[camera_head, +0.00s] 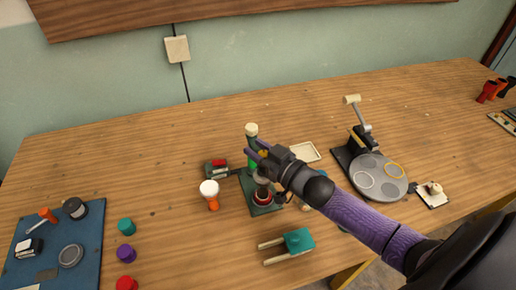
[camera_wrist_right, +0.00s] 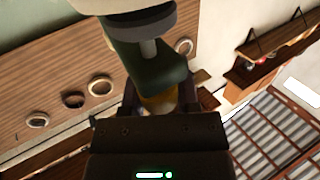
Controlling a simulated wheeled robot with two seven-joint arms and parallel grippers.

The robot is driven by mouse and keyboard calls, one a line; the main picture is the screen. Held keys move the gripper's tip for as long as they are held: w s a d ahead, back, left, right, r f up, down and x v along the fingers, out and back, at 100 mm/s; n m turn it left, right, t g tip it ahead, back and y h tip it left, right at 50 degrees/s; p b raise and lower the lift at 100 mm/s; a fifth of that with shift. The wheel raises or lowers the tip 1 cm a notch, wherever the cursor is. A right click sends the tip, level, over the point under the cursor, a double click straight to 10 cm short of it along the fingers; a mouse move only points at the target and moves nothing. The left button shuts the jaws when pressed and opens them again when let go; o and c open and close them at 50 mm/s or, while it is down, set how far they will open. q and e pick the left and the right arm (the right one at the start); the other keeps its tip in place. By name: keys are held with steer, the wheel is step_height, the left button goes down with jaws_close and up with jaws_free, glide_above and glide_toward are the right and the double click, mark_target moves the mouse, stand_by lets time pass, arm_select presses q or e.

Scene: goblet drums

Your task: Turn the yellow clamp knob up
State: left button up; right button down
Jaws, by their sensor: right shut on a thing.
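The yellow clamp knob (camera_head: 263,153) is a small patch of yellow on a green stand (camera_head: 262,210), beside its upright post. The post has a cream top (camera_head: 251,130). My right gripper (camera_head: 260,150), on the purple arm from the lower right, has its fingers around the knob and is shut on it. In the right wrist view the yellow knob (camera_wrist_right: 160,104) shows between the dark fingers, under the green body (camera_wrist_right: 148,65) with a grey rod. The fingers and wrist hide most of the knob, so its exact angle cannot be told. My left gripper is not in view.
A white-and-orange goblet drum (camera_head: 209,192) stands left of the stand. A teal two-pronged piece (camera_head: 298,240) lies in front. A machine with a round grey plate (camera_head: 378,176) stands right. A blue mat (camera_head: 30,270) holds tools at left. The back left table is clear.

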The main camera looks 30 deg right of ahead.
steer(key=shift+a+f+n+g+y+b, duration=0.15)
steer(key=shift+n+g+y+b, duration=0.55)
steer(key=shift+n+y, duration=0.8)
steer(key=shift+s+g+y+b, duration=0.1)
steer(key=shift+g+y+b, duration=0.3)
steer(key=shift+y, duration=0.6)
steer(key=shift+a, duration=0.1)
steer(key=shift+c, duration=1.7)
jaws_free()
steer(key=p+v, duration=0.2)
steer(key=v, duration=0.8)
steer(key=shift+p, duration=0.4)
